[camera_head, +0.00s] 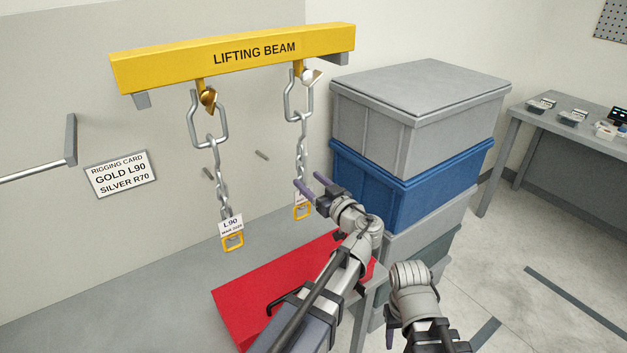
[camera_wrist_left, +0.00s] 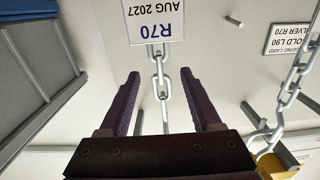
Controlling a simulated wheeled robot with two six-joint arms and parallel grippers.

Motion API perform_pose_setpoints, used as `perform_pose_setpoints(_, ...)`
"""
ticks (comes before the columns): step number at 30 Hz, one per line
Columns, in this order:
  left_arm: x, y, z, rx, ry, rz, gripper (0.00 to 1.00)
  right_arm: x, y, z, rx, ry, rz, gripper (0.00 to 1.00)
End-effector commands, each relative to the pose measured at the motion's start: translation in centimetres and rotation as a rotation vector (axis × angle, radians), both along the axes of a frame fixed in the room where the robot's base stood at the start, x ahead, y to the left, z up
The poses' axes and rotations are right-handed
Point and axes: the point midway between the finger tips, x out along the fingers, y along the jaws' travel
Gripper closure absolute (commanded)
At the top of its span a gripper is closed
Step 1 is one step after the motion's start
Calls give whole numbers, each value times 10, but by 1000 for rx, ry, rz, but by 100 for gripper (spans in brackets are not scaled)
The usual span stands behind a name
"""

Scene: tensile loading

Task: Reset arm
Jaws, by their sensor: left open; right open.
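The yellow lifting beam (camera_head: 232,58) has a gold hook (camera_head: 208,98) at left and a silver hook (camera_head: 311,77) at right. A chain with an L90 tag (camera_head: 231,224) and yellow end link (camera_head: 233,242) hangs under the gold hook. A second chain (camera_head: 302,140) hangs at the right hook; its R70 tag (camera_wrist_left: 155,18) appears upside down in the left wrist view. My left gripper (camera_head: 312,184) is open beside this chain's lower part; its fingers (camera_wrist_left: 160,74) appear on either side of the chain, without visible grip. My right gripper (camera_head: 392,338) is low, mostly hidden behind its wrist.
A rigging card (camera_head: 122,174) on the wall reads gold L90, silver R70. A red block (camera_head: 240,300) lies below the chains. Stacked grey and blue bins (camera_head: 410,185) stand close right of my left gripper. A side bench (camera_head: 560,133) stands farther right, with open floor before it.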

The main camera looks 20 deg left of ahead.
Motion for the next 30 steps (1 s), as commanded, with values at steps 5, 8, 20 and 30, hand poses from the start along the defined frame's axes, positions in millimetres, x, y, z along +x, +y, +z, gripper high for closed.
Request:
perform_pose_setpoints(5, -2, 1, 0, 0, 0, 1, 35, 0, 0, 0, 0, 0, 0, 50)
perform_pose_setpoints(8, -2, 1, -1, -1, 5, 2, 35, 0, 0, 0, 0, 0, 0, 50)
perform_pose_setpoints(20, -89, -32, -105, -216, 747, -50, 35, 0, 0, 23, 0, 0, 0, 50)
perform_pose_setpoints(30, -203, -137, -172, -387, 1496, -612, 35, 0, 0, 40, 0, 0, 0, 50)
